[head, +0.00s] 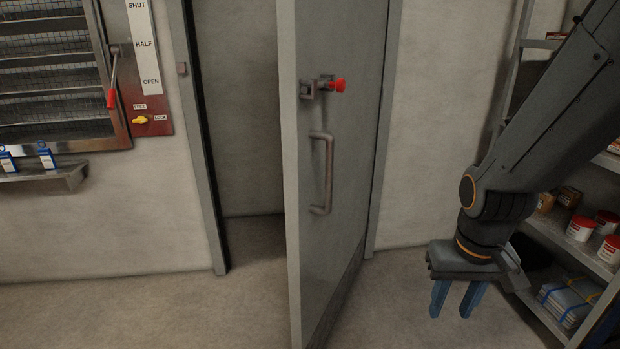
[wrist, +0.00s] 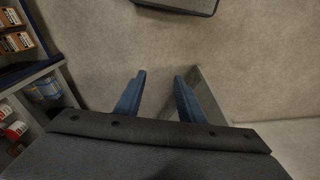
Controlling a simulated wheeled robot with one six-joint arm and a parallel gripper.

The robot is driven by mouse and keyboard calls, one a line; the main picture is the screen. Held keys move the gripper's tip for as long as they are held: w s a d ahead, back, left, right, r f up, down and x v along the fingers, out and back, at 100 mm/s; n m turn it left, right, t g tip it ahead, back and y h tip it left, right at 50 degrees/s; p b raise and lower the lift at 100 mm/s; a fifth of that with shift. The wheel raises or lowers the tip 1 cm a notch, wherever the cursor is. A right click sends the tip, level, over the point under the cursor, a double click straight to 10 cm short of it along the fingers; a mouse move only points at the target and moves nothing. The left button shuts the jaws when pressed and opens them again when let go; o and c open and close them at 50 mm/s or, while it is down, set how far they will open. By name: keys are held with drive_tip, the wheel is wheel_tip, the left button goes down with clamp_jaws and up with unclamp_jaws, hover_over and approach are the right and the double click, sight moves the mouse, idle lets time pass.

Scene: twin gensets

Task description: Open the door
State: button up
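The grey door (head: 345,170) stands ajar in the head view, swung out from its frame (head: 205,140) with a dark gap at its left edge. A metal pull handle (head: 322,172) is on its face, and a latch with a red knob (head: 338,85) sits above that. My gripper (head: 455,300) is to the right of the door, pointing down, apart from it, with its blue fingers spread and nothing between them. In the wrist view my gripper (wrist: 158,85) is over bare floor.
Shelves (head: 575,250) with tins and boxes stand close to the right of my arm. A louvre panel (head: 60,75) with a red-handled lever (head: 111,95) and a small ledge (head: 45,178) are on the left wall. The floor before the door is clear.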

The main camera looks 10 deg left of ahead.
drive_tip(key=w+a+r+n+t+y+p, duration=0.25)
drive_tip(key=w+t, duration=0.25)
drive_tip(key=w, duration=0.9)
drive_tip(key=w+a+r+n+t+y+p, duration=0.2)
drive_tip(key=w+r+n+t+p, duration=0.15)
drive_tip(key=w, duration=1.05)
drive_tip(key=a+r+n+y+p, duration=0.2)
drive_tip(key=a+n+y+p, duration=0.1)
drive_tip(key=a+y, duration=0.3)
drive_tip(key=a+r+n+g+y+p, duration=0.1)
drive_tip(key=a+r+n+y+p, duration=0.1)
drive_tip(key=a+y, duration=0.4)
drive_tip(key=w+a+n+p, duration=0.1)
drive_tip(key=a+p, duration=0.1)
drive_tip(key=a, duration=0.2)
drive_tip(key=shift+a+r, duration=0.4)
drive_tip(key=shift+g, duration=0.25)
